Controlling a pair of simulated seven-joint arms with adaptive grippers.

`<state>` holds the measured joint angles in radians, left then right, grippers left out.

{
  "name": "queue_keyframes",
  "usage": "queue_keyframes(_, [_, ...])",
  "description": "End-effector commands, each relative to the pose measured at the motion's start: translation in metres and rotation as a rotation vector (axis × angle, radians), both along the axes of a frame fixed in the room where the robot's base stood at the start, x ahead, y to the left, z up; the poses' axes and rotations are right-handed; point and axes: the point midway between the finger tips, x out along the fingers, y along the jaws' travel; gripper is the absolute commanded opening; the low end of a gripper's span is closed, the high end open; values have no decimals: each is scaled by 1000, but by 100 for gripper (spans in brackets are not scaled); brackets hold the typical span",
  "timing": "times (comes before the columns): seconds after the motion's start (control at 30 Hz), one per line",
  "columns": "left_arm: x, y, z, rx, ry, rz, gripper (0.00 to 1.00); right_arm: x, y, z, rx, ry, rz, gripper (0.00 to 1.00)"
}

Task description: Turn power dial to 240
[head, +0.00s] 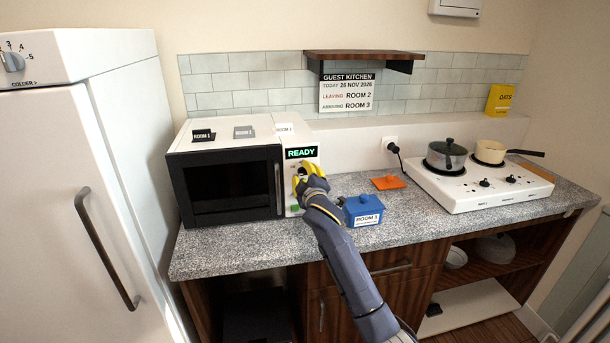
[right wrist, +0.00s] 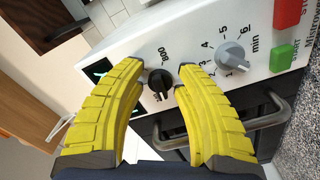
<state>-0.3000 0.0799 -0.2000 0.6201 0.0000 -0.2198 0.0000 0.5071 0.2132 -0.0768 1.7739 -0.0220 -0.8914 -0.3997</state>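The white microwave (head: 228,172) stands on the counter with its control panel at its right side, under a display reading READY (head: 301,153). My right gripper (head: 302,172) is in front of this panel and hides much of it. In the right wrist view the black power dial (right wrist: 159,83) is between the tips of my yellow fingers (right wrist: 158,78). The fingers are open, with a small gap on each side of the dial. "800" reads near it; the dial's exact setting is too small to tell. My left gripper is in neither view.
In the right wrist view a grey minutes dial (right wrist: 230,54), a green button (right wrist: 283,57) and a red button (right wrist: 288,12) are beside the power dial. A blue box (head: 362,209) stands on the counter right of my arm, near an orange item (head: 388,183).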

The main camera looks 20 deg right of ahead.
Motion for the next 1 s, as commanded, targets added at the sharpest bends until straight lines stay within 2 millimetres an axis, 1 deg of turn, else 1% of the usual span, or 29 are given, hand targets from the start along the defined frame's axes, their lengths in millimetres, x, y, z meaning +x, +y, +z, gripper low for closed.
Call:
queue_keyframes(0.17, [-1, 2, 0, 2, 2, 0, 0, -6, 2, 0, 1, -1, 2, 32])
queue_keyframes(0.27, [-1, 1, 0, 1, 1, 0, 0, -17, 5, 0, 1, 0, 2, 32])
queue_keyframes(0.6, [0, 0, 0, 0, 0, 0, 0, -74, 17, 0, 1, -2, 0, 32])
queue_keyframes(0.7, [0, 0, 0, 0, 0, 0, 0, -89, 20, 0, 0, 0, 0, 32])
queue_keyframes(0.8, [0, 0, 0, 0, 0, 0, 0, -101, 22, 0, 0, 0, 0, 32])
queue_keyframes(1.0, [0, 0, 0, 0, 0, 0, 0, -114, 25, 0, 0, 0, -1, 32])
